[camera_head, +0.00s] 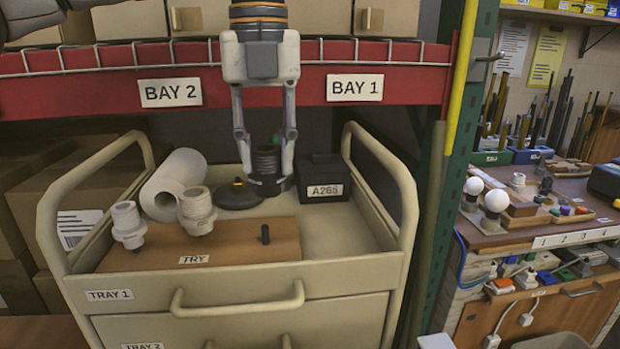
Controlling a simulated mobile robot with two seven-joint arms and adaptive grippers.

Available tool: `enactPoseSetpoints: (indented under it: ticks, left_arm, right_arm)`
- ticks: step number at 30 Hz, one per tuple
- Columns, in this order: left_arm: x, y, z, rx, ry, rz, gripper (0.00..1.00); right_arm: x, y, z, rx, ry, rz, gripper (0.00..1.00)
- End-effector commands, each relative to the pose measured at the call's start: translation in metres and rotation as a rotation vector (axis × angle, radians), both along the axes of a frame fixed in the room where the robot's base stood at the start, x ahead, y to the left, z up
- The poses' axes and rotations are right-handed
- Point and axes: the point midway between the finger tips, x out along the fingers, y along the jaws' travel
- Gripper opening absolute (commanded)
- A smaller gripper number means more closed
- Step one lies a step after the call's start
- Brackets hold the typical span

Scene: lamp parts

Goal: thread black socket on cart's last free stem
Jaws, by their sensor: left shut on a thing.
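My left gripper (264,160) reaches down from the top over the cart (350,225). It is shut on the black socket (267,162), a ribbed dark cylinder with a wider base, near the back of the cart top. I cannot tell whether the socket's base touches the surface. The wooden board (225,240), labelled TRY, lies on the front of the cart top. Its bare dark stem (265,234) stands upright at the right, in front of the gripper. A white socket (127,223) and another white socket (197,210) stand on the board's left half. My right gripper is not in view.
A black box (322,182) labelled A265 stands close right of the gripper. A dark disc (238,196) lies left of it, and a white paper roll (174,183) lies farther left. Raised rails flank the cart. A red shelf beam (230,86) crosses behind the arm.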

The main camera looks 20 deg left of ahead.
Motion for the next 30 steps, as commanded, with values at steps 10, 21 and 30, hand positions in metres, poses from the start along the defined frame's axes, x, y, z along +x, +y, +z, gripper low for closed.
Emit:
enactPoseSetpoints:
  ticks: [10,21,30]
  left_arm:
    - [0.002,0.011,-0.018,0.002,0.003,0.093,0.01]
    - [0.002,0.011,-0.047,0.001,0.001,0.092,0.01]
    - [0.002,0.010,-0.048,0.000,0.000,0.091,0.01]
  right_arm:
    - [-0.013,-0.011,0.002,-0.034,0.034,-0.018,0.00]
    - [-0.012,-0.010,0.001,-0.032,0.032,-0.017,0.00]
    - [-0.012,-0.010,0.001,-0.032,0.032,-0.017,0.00]
